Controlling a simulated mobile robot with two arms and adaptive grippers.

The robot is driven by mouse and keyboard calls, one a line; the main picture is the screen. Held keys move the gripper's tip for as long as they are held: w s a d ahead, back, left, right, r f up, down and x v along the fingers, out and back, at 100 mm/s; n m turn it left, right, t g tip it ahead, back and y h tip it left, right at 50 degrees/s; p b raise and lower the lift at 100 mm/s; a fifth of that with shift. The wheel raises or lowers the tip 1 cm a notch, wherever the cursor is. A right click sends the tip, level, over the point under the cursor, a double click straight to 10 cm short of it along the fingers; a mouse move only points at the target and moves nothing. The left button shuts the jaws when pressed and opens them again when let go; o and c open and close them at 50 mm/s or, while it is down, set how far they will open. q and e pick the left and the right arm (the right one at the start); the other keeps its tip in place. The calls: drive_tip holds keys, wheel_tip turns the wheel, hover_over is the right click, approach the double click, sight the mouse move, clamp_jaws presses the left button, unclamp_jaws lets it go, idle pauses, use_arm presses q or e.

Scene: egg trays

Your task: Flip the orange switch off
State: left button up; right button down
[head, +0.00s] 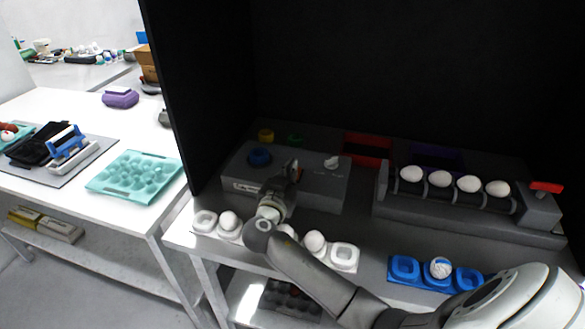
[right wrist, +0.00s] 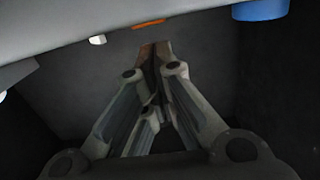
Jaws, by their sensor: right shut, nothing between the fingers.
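A grey control box (head: 318,190) stands on the table inside the black booth. In the right wrist view a thin orange piece, likely the orange switch (right wrist: 148,24), shows on the box between a white knob (right wrist: 97,40) and a blue knob (right wrist: 260,8). My right gripper (head: 293,166) is over the box in the head view and hides the spot between the knobs. It also shows in the right wrist view (right wrist: 155,48), its fingers together and empty, their tips just short of the orange piece. I cannot tell whether they touch it or how the switch is set. My left gripper is out of view.
An egg roller unit (head: 450,220) with several eggs and a red lever (head: 546,187) stands to the right. White egg holders (head: 344,256) and a blue one (head: 404,269) lie along the table's front. A side table (head: 110,212) bears a teal egg tray (head: 105,187).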

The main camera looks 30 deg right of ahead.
drive_tip(key=shift+s+a+f, duration=0.15)
drive_tip(key=shift+s+f, duration=0.05)
drive_tip(key=shift+f, duration=0.8)
drive_tip(key=shift+s+a+f, duration=0.15)
drive_tip(key=shift+s+a, duration=0.1)
drive_tip(key=shift+a, duration=0.25)
drive_tip(key=s+a+r, duration=0.2)
drive_tip(key=s+a, duration=0.2)
drive_tip(key=a, duration=0.1)
drive_tip(key=shift+s+r, duration=0.15)
drive_tip(key=shift+r, duration=0.05)
